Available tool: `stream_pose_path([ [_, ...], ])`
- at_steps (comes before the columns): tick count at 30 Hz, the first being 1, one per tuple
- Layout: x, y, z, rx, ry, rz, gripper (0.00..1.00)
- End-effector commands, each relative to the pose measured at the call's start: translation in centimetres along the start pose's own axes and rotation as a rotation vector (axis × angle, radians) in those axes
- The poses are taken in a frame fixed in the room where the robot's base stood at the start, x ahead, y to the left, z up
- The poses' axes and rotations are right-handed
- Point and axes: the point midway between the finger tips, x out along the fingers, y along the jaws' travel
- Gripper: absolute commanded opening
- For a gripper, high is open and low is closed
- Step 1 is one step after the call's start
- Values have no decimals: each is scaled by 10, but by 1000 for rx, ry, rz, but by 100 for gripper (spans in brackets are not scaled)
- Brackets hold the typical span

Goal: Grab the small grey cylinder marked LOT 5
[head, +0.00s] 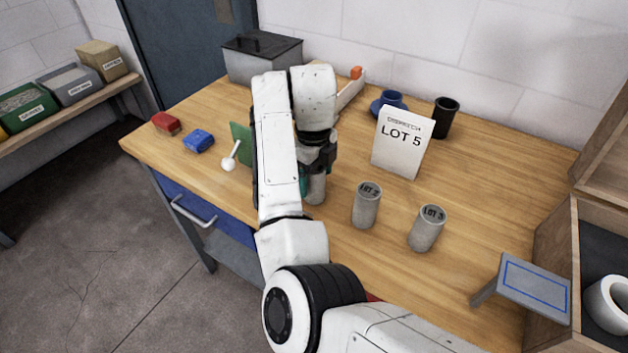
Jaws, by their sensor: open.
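Three small grey cylinders stand upright on the wooden table. One cylinder (316,190) is right under my gripper (316,178); its top and any marking are hidden by the gripper. A second cylinder (366,208) stands to its right, and a third cylinder (425,232) stands farther right. Their tops carry LOT marks, which seem to read LOT 2 and LOT 3, but the digits are small. A white card (402,148) reading LOT 5 stands behind them. My gripper is open and points down; I cannot tell whether its fingers are around the first cylinder or only above it.
A green panel (241,143) and a white-knobbed lever (229,162) are close left of my gripper. Blue (199,140) and red (166,123) blocks lie farther left. A dark cup (445,118) stands behind the card. A grey stand (525,287) is at right. The table's right middle is clear.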

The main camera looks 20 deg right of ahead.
Motion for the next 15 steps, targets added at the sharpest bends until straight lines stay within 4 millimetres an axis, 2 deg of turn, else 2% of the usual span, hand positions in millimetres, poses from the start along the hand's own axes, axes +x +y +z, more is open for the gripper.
stream_pose_path([
  [6,1,0,0,0,-1,0,81],
  [15,0,0,0,0,-1,0,52],
])
